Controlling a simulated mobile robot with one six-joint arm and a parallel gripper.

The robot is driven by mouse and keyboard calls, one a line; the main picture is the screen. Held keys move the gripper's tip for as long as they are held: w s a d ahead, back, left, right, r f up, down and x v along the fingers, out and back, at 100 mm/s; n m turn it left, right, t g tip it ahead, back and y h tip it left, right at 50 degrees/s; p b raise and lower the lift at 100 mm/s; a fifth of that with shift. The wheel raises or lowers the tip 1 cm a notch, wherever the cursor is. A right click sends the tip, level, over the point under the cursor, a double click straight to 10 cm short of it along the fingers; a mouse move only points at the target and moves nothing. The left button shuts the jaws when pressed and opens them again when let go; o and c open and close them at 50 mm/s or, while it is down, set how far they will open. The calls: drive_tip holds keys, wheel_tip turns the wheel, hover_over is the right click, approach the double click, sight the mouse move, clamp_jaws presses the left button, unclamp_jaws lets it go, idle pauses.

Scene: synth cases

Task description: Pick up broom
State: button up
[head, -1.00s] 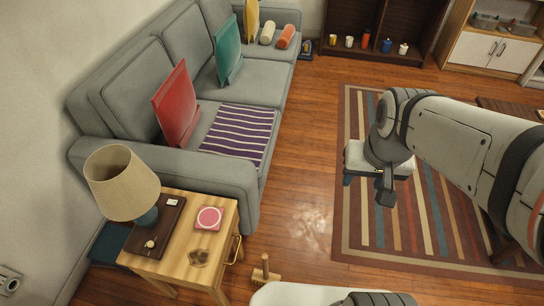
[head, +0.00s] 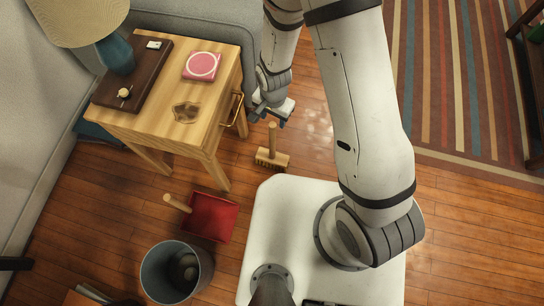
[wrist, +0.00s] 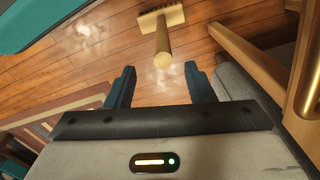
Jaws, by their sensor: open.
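The broom (head: 272,157) is a small wooden hand brush with an upright handle. It stands on the wooden floor between the side table and my white base. In the wrist view the broom (wrist: 163,38) is beyond the fingertips, its handle end toward the camera and its bristled head farther off. My gripper (head: 270,120) is above and just beside the handle's top in the head view. In the wrist view my gripper (wrist: 160,84) has its two dark blue fingers spread apart with nothing between them.
The wooden side table (head: 210,128) with its brass drawer handle (head: 232,110) stands close to the left of my gripper. A red dustpan (head: 212,215) and a grey bin (head: 176,272) are on the floor nearer. The striped rug (head: 470,90) lies to the right.

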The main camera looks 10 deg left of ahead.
sight(272, 129)
wheel_tip(272, 129, down, 4)
drive_tip(key=shift+s+a+r+b, duration=0.1)
drive_tip(key=shift+r+b, duration=0.15)
drive_tip(key=shift+b, duration=0.25)
drive_tip(key=f+b, duration=0.2)
drive_tip(key=f, duration=0.3)
drive_tip(key=shift+w+f+b, duration=0.15)
drive_tip(key=shift+w+b, duration=0.2)
drive_tip(key=shift+b, duration=0.05)
clamp_jaws()
